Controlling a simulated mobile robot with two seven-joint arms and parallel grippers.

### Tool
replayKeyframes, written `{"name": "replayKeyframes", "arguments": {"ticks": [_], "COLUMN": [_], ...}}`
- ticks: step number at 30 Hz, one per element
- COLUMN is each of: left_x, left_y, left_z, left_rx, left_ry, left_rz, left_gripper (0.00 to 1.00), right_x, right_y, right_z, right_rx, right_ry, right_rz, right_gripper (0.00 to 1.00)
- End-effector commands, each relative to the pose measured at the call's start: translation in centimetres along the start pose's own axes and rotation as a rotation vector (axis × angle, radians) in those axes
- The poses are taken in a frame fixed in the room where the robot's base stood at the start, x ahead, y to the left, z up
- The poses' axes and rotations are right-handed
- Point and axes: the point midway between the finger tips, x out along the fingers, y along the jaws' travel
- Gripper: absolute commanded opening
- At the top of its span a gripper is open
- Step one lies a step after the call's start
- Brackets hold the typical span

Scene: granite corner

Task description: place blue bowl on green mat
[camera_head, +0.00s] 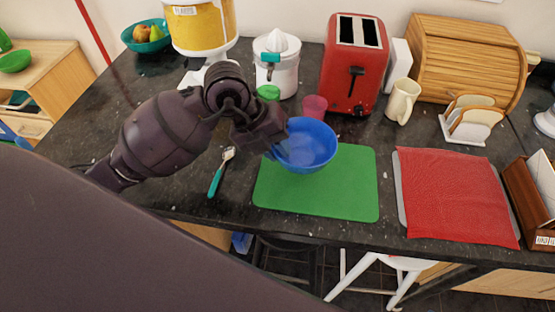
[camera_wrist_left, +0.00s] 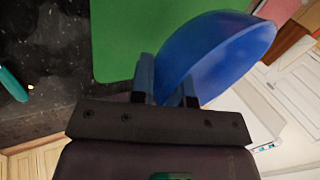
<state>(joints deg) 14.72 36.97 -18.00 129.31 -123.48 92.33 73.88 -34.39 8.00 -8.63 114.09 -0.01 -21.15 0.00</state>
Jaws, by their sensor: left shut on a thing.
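The blue bowl (camera_head: 309,147) is over the upper part of the green mat (camera_head: 325,196) in the head view. My left gripper (camera_head: 272,147) is shut on the bowl's left rim. In the left wrist view the blue bowl (camera_wrist_left: 218,52) sits between the fingers of my left gripper (camera_wrist_left: 166,88), tilted in the picture. The green mat (camera_wrist_left: 135,32) shows behind it. I cannot tell whether the bowl touches the mat. My right gripper is not in view.
A red toaster (camera_head: 354,65) and a pink cup (camera_head: 314,106) stand behind the mat. A red cloth (camera_head: 455,195) lies to its right. A teal-handled brush (camera_head: 220,173) lies to its left. The front of the mat is clear.

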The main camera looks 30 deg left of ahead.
Motion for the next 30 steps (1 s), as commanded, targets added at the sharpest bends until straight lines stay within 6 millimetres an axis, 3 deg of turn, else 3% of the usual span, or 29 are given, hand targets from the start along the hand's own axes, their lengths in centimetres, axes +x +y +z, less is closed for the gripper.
{"name": "replayKeyframes", "arguments": {"ticks": [12,23,24,29,30], "left_x": [3.8,4.0,4.0,4.0,4.0], "left_y": [2.1,2.2,2.3,2.2,2.2], "left_z": [0.0,0.1,0.1,0.1,0.1], "left_rx": [-0.002,0.0,0.0,0.0,0.0], "left_ry": [0.002,0.0,0.0,0.0,0.0], "left_rz": [0.001,0.0,0.001,0.001,0.001], "left_gripper": [0.0,0.0,0.18,0.42,0.42], "right_x": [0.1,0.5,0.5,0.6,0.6], "right_y": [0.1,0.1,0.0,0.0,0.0], "right_z": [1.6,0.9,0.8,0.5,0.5], "right_rx": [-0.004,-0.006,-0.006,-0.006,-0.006], "right_ry": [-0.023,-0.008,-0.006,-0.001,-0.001], "right_rz": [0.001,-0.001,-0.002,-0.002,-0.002], "right_gripper": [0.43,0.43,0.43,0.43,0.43]}}
